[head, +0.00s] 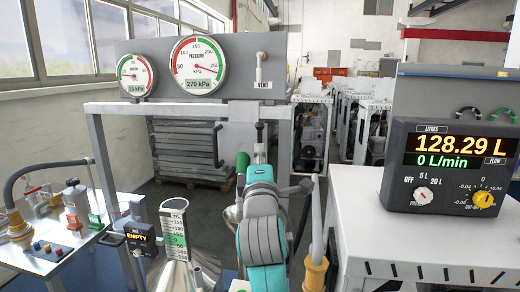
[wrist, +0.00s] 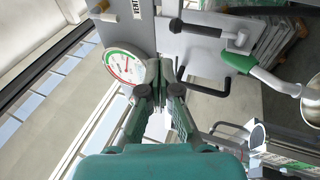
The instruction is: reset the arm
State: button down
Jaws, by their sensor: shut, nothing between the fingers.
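My arm, teal and grey, rises in the lower middle of the head view, in front of the grey gauge panel (head: 120,48). My gripper (wrist: 161,68) shows in the wrist view with its dark fingers together and nothing between them. It points toward the panel, and a round gauge (wrist: 125,66) appears just left of the fingers. In the head view the arm mostly hides the gripper, so its fingertips are not clear there.
A large pressure gauge (head: 198,62) reads 270 kPa. A meter box (head: 448,165) shows 128.29 L and 0 L/min on the right white cabinet (head: 430,240).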

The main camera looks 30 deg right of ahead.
jog(key=shift+s+a, duration=0.3)
jog(key=shift+s, duration=0.15)
dwell(0.3)
jog(key=s+a+f+y, duration=0.2)
jog(key=a+f+y, duration=0.1)
jog(key=f, duration=0.7)
jog(key=s+a+f+y, duration=0.2)
jog(key=a+f, duration=0.1)
jog(key=f, duration=0.8)
jog(key=s+a+f+m+y, duration=0.2)
jog(key=s+a+f+y, duration=0.25)
jog(key=s+f, duration=0.8)
jog(key=s+a+f+m+g+y, duration=0.2)
jog(key=s+a+f+m, duration=0.2)
jog(key=s+f, duration=0.75)
jog(key=s+a+r+m+g, duration=0.1)
jog(key=s+m, duration=0.5)
jog(key=s, duration=1.2)
jog(key=shift+s+a+r+g, duration=0.2)
jog(key=shift+s+r+g, duration=0.05)
jog(key=shift+s+g, duration=0.15)
